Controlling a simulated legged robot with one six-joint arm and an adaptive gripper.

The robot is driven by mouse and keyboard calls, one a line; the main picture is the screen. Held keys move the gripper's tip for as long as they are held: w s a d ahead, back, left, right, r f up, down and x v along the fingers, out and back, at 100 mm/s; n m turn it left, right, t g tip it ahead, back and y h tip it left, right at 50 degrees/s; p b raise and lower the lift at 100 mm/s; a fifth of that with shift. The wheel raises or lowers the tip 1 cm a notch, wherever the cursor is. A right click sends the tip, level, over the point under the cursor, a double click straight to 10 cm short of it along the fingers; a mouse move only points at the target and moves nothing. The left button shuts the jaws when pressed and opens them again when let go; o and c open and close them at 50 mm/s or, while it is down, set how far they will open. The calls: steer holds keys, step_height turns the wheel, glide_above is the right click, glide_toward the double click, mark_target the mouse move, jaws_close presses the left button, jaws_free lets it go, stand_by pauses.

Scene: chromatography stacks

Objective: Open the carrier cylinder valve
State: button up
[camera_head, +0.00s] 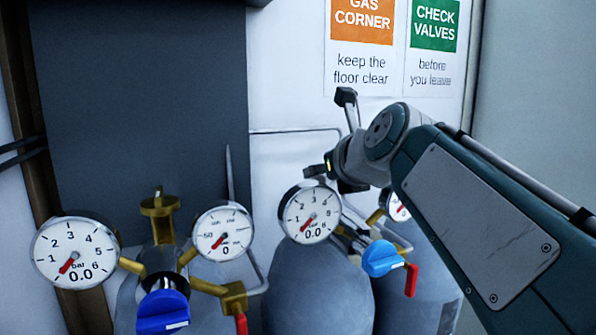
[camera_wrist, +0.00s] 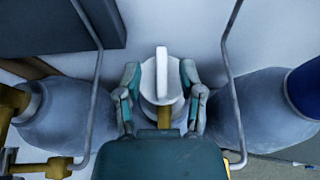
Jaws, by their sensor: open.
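In the wrist view, a pale round fitting with a white upright bar (camera_wrist: 162,75) lies between the two teal fingers of my gripper (camera_wrist: 159,82). The fingers are open, one on each side of it; I cannot tell if they touch it. A brass stem shows just below it. In the head view my gripper (camera_head: 335,178) is at the middle cylinder (camera_head: 318,285), just above its pressure gauge (camera_head: 309,213). This gauge reads 0.0. The top of this cylinder's valve is mostly hidden by my gripper and the gauge. Which cylinder is the carrier one cannot be read.
The left cylinder has a brass valve (camera_head: 160,205), two gauges near zero and a blue knob (camera_head: 163,311). Another blue knob (camera_head: 382,258) and a red lever (camera_head: 411,280) sit right of the middle gauge. A third cylinder (camera_head: 420,275) stands at right. Thin pipes (camera_wrist: 232,100) run close by.

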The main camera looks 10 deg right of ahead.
steer(key=shift+w+a+f, duration=0.1)
steer(key=shift+w+f, duration=0.05)
steer(key=shift+w, duration=0.3)
jaws_close()
steer(key=shift+f, duration=0.1)
steer(key=shift+n+g+y, duration=0.3)
steer(key=shift+n+y, duration=0.4)
steer(key=shift+y, duration=0.1)
